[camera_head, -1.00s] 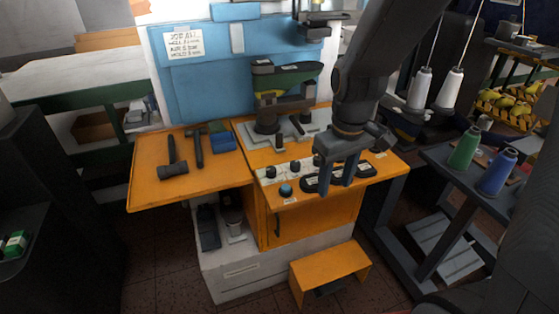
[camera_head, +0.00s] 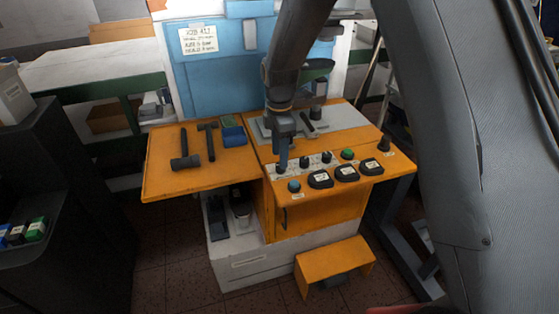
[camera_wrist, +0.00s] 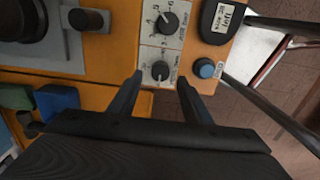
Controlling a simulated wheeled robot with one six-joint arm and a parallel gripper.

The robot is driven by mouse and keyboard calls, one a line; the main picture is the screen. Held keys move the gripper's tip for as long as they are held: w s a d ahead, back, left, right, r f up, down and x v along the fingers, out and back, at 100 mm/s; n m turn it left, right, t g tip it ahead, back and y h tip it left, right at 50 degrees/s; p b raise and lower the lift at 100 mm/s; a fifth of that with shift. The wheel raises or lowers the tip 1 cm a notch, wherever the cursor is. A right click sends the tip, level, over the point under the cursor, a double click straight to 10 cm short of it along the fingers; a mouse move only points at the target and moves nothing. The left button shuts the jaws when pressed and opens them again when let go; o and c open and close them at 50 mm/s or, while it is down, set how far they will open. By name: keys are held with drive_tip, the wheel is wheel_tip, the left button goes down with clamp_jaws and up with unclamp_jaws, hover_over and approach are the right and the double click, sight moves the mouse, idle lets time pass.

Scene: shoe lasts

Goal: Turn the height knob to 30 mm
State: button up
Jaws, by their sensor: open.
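A black dial knob (camera_wrist: 160,71) sits on a pale scale plate at the panel's left end; its label is too small to read. A second black knob (camera_wrist: 167,22) sits beside it, and it also shows in the head view (camera_head: 305,161). I cannot tell which one is the height knob. My gripper (camera_wrist: 161,82) is open and empty, with one finger on each side of the first knob in the wrist view. In the head view my gripper (camera_head: 282,163) points down at the panel's left end and hides that knob. Contact cannot be told.
A blue button (camera_head: 294,186) is close in front of my gripper. A hammer (camera_head: 210,140) and a mallet (camera_head: 184,150) lie on the orange bench, left. A grey machine base (camera_head: 345,119) stands behind.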

drive_tip(key=shift+f+p, duration=0.45)
drive_tip(key=shift+f, duration=1.45)
drive_tip(key=shift+c, duration=0.4)
drive_tip(key=c, duration=1)
drive_tip(key=shift+o, duration=0.2)
